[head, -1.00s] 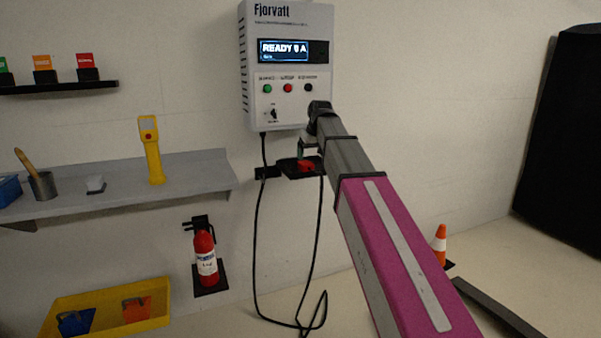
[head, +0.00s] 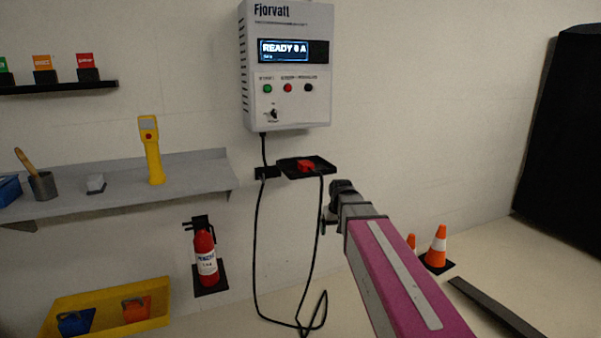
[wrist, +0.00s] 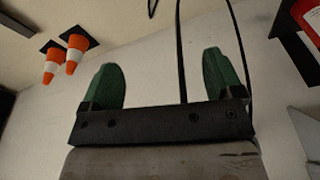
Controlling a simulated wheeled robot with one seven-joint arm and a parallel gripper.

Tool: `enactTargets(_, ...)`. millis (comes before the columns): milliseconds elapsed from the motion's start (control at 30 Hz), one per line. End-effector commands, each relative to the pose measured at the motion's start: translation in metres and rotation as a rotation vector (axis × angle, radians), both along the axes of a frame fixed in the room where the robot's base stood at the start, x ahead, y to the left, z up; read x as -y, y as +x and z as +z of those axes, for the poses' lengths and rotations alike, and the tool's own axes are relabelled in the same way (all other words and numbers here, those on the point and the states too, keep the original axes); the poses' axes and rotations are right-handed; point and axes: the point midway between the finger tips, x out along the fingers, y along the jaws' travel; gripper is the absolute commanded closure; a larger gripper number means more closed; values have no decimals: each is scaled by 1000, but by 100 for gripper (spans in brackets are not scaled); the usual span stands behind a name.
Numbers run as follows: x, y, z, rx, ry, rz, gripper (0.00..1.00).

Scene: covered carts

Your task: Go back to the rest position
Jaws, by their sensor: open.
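My gripper shows in the wrist view (wrist: 165,80) with its two green fingers wide apart and nothing between them. A red connector (head: 305,166) lies on a small black holder (head: 322,166) below the box, apart from my arm.
Black cables (head: 257,240) hang from the box to the floor. Left are a grey shelf (head: 110,195), a fire extinguisher (head: 206,256) and a yellow tray (head: 105,297). Right are orange cones (head: 437,248), a dark floor strip (head: 495,308) and a black covered shape (head: 565,125).

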Motion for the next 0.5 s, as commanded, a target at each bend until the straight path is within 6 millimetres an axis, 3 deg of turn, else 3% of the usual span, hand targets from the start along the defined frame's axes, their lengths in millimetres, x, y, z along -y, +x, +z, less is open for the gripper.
enactTargets(33, 7, -18, -18, -18, -3, -15, 14)
enactTargets(200, 26, -61, -70, -68, -14, -64, 14)
enactTargets(500, 53, -137, -141, -146, -30, -142, 14)
